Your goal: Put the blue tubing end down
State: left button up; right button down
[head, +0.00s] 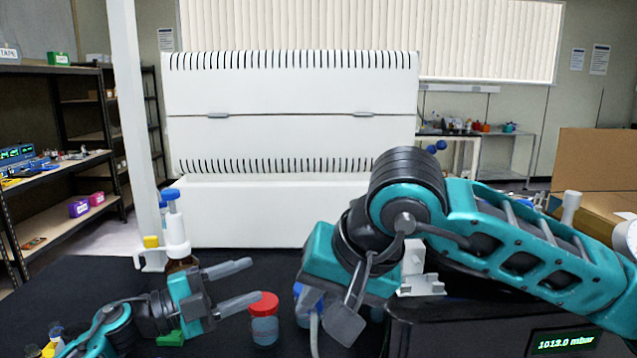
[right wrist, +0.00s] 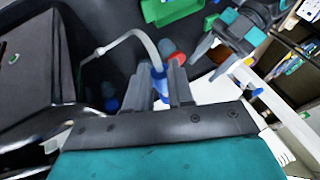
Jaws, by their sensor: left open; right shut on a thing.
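The blue tubing end (head: 311,297) is between the fingers of my right gripper (head: 328,318), above the black bench. In the right wrist view the blue end (right wrist: 158,84) sits between the two grey fingers, with pale tubing (right wrist: 132,36) curving away from it to the left. My right gripper (right wrist: 163,88) is shut on it. My left gripper (head: 243,284) is open and empty at the lower left, over the bench near a red-capped jar (head: 264,318). It also shows in the right wrist view (right wrist: 212,55). My right arm hides part of the bench.
A brown bottle (head: 180,266) with a white and blue top stands behind my left gripper. A green item (head: 170,338) lies beneath that gripper. A large white cabinet (head: 290,120) stands behind the bench. A pressure display (head: 565,342) reading 1013.0 mbar is at the lower right.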

pick_arm(q)
jog(key=w+d+r+m+g+y, duration=0.3)
jog(key=d+m+g+y, duration=0.15)
jog(key=d+g, duration=0.45)
jog(key=s+d+r+m+y, duration=0.2)
jog(key=s+r+y, duration=0.2)
jog(key=r+y, duration=0.3)
jog(key=s+d+r+m+y, duration=0.2)
jog(key=s+r+m+y, duration=0.15)
jog(key=r+y, duration=0.4)
jog(key=f+h, duration=0.1)
jog(key=f, duration=0.4)
jog(key=f+h, duration=0.1)
jog(key=f, duration=0.4)
jog(key=shift+s+f+n, duration=0.2)
jog(key=shift+f+n, duration=0.05)
jog(key=shift+n, duration=0.05)
jog(key=shift+c, duration=0.4)
